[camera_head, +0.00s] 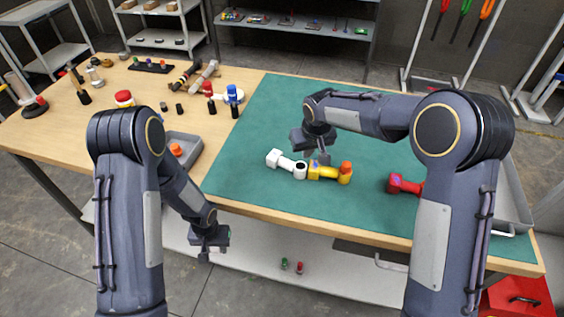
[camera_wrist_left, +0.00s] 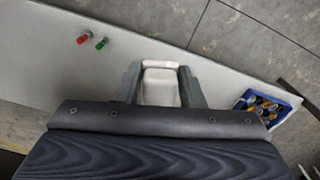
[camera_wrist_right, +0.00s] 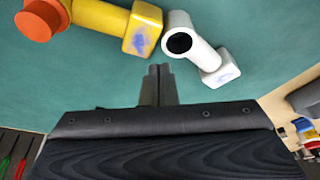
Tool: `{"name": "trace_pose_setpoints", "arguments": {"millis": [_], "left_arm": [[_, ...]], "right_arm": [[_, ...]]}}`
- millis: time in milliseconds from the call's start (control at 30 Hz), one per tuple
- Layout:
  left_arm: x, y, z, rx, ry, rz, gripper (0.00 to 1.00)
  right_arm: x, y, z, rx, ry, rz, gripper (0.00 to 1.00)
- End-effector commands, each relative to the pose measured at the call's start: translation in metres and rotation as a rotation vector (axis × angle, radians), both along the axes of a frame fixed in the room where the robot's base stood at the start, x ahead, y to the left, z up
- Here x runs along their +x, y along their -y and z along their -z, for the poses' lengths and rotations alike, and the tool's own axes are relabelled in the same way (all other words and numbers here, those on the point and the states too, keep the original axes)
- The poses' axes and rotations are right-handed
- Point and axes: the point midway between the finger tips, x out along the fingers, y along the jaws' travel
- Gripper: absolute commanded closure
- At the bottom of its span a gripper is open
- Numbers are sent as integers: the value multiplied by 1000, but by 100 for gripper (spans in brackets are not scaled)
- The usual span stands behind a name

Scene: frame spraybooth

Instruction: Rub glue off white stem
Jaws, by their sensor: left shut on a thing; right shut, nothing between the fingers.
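The white stem (camera_head: 287,164) lies on the green mat (camera_head: 262,130), one end a block and the other a round open collar. In the right wrist view the white stem (camera_wrist_right: 203,54) has a faint bluish smear on its block end. My right gripper (camera_head: 323,160) is shut and empty, close beside the white stem's collar and the yellow stem. My left gripper (camera_head: 204,256) hangs in front of the table's front edge. In the left wrist view it is shut on a pale white block (camera_wrist_left: 160,87), whose kind I cannot tell.
A yellow stem (camera_head: 326,172) with an orange end and blue smear lies right of the white one. A red stem (camera_head: 404,186) lies further right, partly behind my right arm. A grey tray (camera_head: 190,154) stands left of the mat. The mat's back is clear.

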Motion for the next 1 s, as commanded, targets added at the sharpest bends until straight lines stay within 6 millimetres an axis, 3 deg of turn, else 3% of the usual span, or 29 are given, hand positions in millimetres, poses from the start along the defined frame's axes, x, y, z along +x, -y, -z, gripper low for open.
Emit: {"name": "trace_pose_setpoints", "arguments": {"millis": [567, 1000], "left_arm": [[0, 0, 8, 0, 0, 0, 86], [0, 0, -10, 0, 0, 0, 86]], "right_arm": [[0, 0, 11, 0, 0, 0, 100], [0, 0, -16, 0, 1, 0, 100]]}}
